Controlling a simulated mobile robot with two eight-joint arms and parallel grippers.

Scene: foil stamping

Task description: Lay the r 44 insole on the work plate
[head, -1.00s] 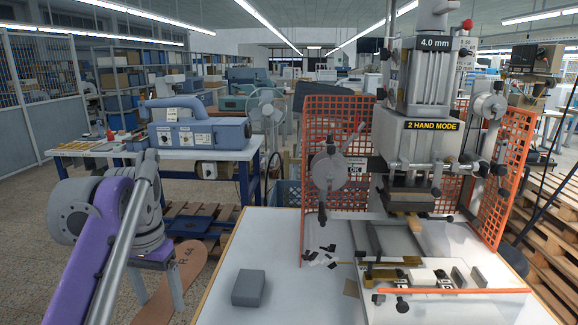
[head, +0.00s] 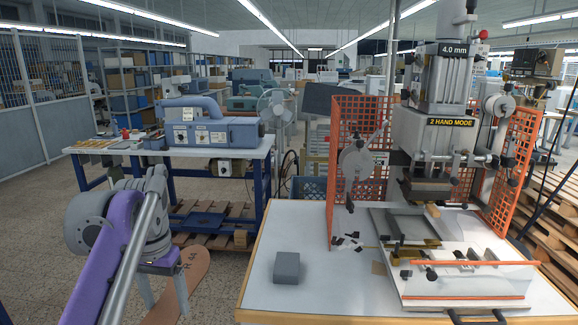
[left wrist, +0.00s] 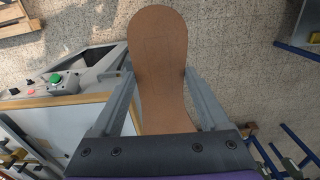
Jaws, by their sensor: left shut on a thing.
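The brown r 44 insole (head: 187,276) is held by my left gripper (head: 166,296) at the lower left of the head view, over the floor left of the white table. Its marking "R 44" shows near one end. In the left wrist view the insole (left wrist: 160,60) lies between the two grey fingers of the left gripper (left wrist: 160,100) and reaches out beyond them. The work plate appears to be the pale plate (head: 455,290) under the stamping press (head: 440,135), at the right of the head view. My right gripper is not in view.
A grey block (head: 287,267) sits on the white table (head: 262,296). Small dark pieces lie beside the press. An orange mesh guard (head: 340,150) stands around the press. The table's front left is clear. A blue machine (head: 207,128) stands on a bench behind.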

